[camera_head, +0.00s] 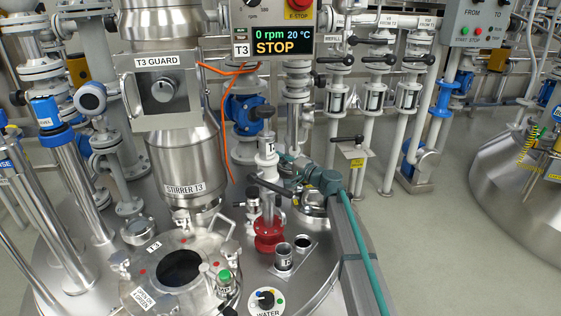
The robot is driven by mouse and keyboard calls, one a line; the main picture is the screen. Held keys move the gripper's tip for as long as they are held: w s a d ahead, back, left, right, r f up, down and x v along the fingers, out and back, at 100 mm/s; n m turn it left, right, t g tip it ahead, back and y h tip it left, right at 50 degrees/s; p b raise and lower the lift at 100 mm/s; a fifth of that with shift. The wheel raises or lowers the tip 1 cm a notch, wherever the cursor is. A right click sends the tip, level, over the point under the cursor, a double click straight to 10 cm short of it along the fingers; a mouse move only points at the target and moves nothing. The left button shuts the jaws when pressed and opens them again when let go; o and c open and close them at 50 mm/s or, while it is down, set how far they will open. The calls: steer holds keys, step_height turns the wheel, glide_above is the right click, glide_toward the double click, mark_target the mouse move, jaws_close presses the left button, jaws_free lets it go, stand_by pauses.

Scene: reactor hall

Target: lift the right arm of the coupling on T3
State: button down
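The T3 vessel has a slim upright metal fitting with a pale collar (267,158), partly labelled "T", standing above a red flange (268,236). I take this fitting to be the coupling. A dark bar (268,186) crosses its front; I cannot tell whether it is a coupling arm or a gripper finger. My gripper (290,174) reaches in from the right, close beside the fitting. Whether it touches the fitting, and whether its fingers are open or shut, is too small and overlapped to see. The right arm of the coupling cannot be made out clearly.
Left of the fitting are the stirrer column (185,165) and an open round manhole (206,262). In front are a short open pipe stub (284,258) and the WATER knob (265,299). Behind stand a blue valve (249,115) and an orange cable. The T3 display (283,42) reads STOP.

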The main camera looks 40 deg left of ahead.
steer(key=c, duration=1.5)
jaws_free()
steer(key=shift+c, duration=0.2)
steer(key=shift+d, duration=0.1)
steer(key=d, duration=1.2)
steer(key=shift+s+f, duration=0.2)
steer(key=shift+f, duration=0.1)
